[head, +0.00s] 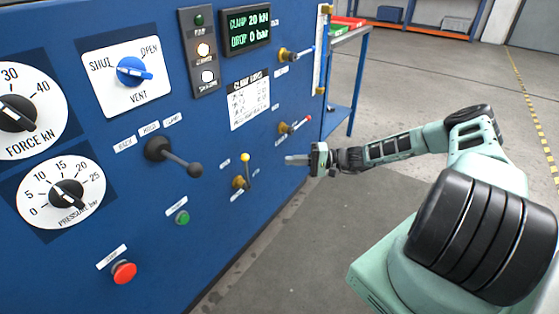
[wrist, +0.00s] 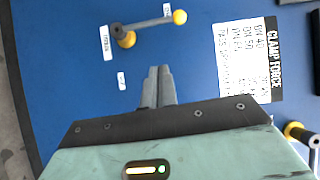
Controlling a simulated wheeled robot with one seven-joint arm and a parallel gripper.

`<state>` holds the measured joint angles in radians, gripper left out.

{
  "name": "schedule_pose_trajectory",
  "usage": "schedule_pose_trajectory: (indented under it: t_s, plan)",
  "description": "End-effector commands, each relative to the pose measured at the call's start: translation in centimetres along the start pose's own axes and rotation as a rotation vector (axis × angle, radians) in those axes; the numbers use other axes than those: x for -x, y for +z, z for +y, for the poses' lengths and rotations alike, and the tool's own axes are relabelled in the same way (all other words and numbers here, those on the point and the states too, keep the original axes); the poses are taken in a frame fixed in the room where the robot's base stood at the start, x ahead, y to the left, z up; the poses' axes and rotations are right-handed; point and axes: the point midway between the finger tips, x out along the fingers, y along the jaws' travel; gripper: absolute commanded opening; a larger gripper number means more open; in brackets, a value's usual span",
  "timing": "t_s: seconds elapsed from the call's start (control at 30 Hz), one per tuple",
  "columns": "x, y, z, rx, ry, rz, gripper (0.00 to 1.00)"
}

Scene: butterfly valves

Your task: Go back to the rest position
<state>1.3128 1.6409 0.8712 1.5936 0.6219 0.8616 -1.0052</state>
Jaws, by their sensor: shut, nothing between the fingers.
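My gripper (head: 290,160) is at the end of my pale green arm, which reaches in from the right in the head view. Its fingers point left toward the blue panel (head: 225,130), and its tip shows just right of the yellow-knobbed lever (head: 246,170). In the wrist view the two grey fingers (wrist: 157,88) lie side by side, shut and empty. The yellow-knobbed lever also shows in the wrist view (wrist: 150,27), beyond the fingertips. The fingers appear apart from it.
The panel carries a black-knobbed lever (head: 180,160), a blue valve knob (head: 133,71), dials, a red button (head: 124,272) and a green button (head: 182,217). Red-handled (head: 292,126) and blue-handled (head: 296,54) valves sit near its right edge. The floor (head: 400,85) behind my arm is open.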

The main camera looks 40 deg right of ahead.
Motion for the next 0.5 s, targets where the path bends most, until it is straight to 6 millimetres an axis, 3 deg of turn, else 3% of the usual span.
schedule_pose_trajectory:
  t_s: [0.17,0.5]
  plan:
    - [1.2,0.0,0.07,-0.001,0.001,0.001,0.0]
    - [1.27,0.0,0.08,-0.001,0.001,0.001,0.0]
